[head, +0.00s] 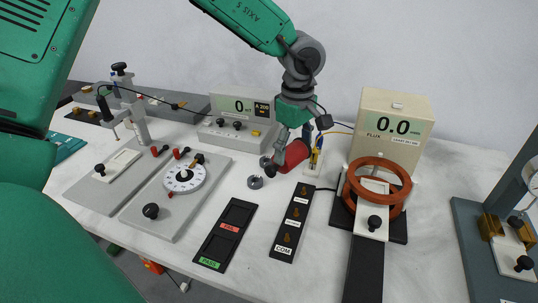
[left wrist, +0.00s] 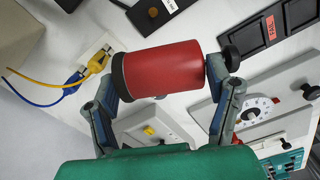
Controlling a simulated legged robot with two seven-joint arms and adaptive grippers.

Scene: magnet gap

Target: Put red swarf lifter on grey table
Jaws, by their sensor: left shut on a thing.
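The red swarf lifter (head: 295,154) is a red cylinder with a dark end, lying on its side in my left gripper (head: 290,144). In the left wrist view the lifter (left wrist: 168,72) spans between the two fingers of the gripper (left wrist: 168,82), which are shut on its ends. It is over the pale grey table (head: 240,270); I cannot tell whether it touches the surface. My right gripper is not in view.
A PASS/FAIL tray (head: 226,232), a black labelled strip (head: 291,222) and a copper coil (head: 377,186) stand nearer. A flux meter (head: 391,125) is right. Bare table shows between them.

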